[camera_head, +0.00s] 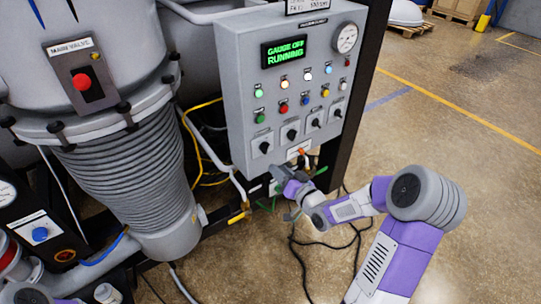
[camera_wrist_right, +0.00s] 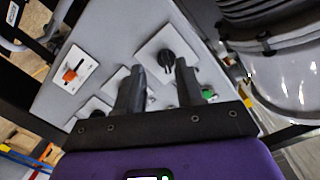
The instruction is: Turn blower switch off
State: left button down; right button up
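The grey control panel (camera_head: 235,90) carries a row of black rotary switches along its lower part; their labels are too small to read. The leftmost switch (camera_head: 265,147) sits below a green button (camera_head: 260,118). My right gripper (camera_head: 274,174) is just below the panel's lower left part. In the right wrist view its two dark fingers (camera_wrist_right: 160,66) are apart and empty. A black switch knob (camera_wrist_right: 167,60) on a white plate appears between and beyond the fingertips, apparently the leftmost switch; contact cannot be told. My left gripper is out of view.
An orange switch (camera_wrist_right: 70,75) is on the panel's lower part. A ribbed furnace column (camera_head: 130,180) stands to the left, with pipes and a yellow cable (camera_head: 195,145) between. Black cables lie on the floor.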

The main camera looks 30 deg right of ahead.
aim_at(268, 149)
jog(key=shift+t, duration=0.4)
jog(key=w, duration=0.2)
jog(key=w+r, duration=0.1)
jog(key=w, duration=0.2)
jog(key=w+r, duration=0.1)
jog(key=w, duration=0.1)
jog(key=shift+w+d+r+b, duration=0.15)
jog(key=shift+d+b, duration=0.1)
jog(key=shift+b, duration=0.05)
jog(key=shift+c, duration=0.3)
grip_shut()
